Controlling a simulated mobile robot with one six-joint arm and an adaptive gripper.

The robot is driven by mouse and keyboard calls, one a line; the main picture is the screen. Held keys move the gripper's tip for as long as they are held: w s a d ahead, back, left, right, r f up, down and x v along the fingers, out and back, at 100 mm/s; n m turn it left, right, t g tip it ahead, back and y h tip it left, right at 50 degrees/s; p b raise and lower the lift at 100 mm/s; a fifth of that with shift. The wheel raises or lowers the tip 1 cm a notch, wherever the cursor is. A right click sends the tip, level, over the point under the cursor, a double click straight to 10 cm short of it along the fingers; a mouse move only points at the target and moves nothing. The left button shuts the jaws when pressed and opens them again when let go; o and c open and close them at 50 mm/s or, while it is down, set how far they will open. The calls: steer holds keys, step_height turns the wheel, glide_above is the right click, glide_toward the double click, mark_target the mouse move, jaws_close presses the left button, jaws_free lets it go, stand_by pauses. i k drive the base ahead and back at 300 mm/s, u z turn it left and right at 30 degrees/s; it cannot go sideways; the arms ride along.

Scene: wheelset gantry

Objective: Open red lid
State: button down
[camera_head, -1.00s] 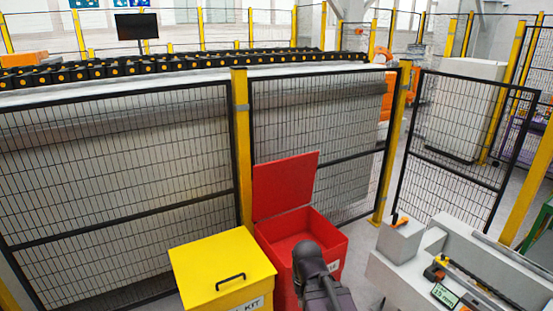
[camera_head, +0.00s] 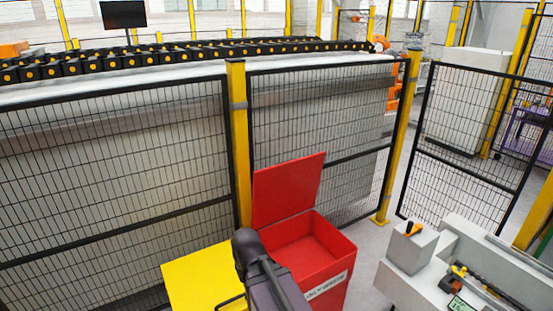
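The red bin (camera_head: 335,262) stands on the floor in front of the fence, with a partly hidden white label on its front. Its red lid (camera_head: 288,190) is open, tilted up and back at the rear edge near a yellow fence post. The inside of the bin shows and looks empty. My dark arm crosses the bin's left side in front of the yellow bin. My gripper's fingers cannot be made out, so its opening is unclear.
The yellow bin (camera_head: 195,275) with a black handle stands directly left of the red bin. A mesh fence (camera_head: 120,180) runs behind both. A grey machine (camera_head: 420,275) with a small display stands at the right. Grey floor shows between it and the red bin.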

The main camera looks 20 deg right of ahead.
mark_target(282, 190)
steer(key=z, duration=0.1)
steer(key=i, duration=1.2)
steer(key=z, duration=0.4)
